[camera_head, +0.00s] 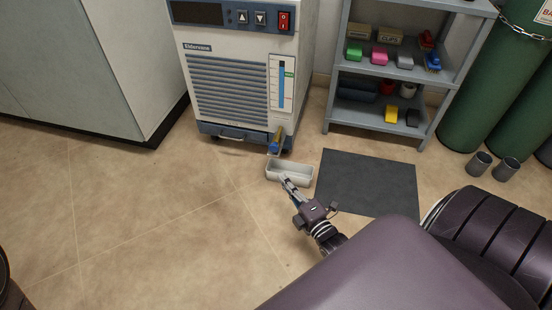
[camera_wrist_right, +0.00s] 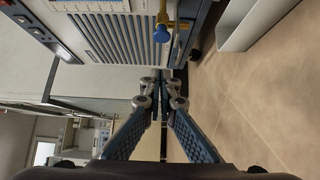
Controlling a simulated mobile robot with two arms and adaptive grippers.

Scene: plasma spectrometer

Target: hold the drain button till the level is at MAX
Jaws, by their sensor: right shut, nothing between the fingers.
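The white and blue chiller (camera_head: 240,70) stands on the floor at the back. Its level gauge (camera_head: 281,85) has a blue column whose top looks a little above the green mark (camera_head: 289,74); that mark's lettering is too small to read. A brass drain tap (camera_head: 279,133) with a blue button (camera_head: 273,148) sticks out at the lower right front. The blue button also shows in the right wrist view (camera_wrist_right: 161,35). My right gripper (camera_head: 285,179) is shut and empty, apart from the button, and overlaps the tray in the head view. My left gripper is out of view.
A light grey tray (camera_head: 304,172) lies on the floor below the tap. A dark mat (camera_head: 367,184) lies to its right. A shelf (camera_head: 400,65) with small coloured items and green gas cylinders (camera_head: 490,85) stand behind at right. The floor (camera_head: 130,220) at left is clear.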

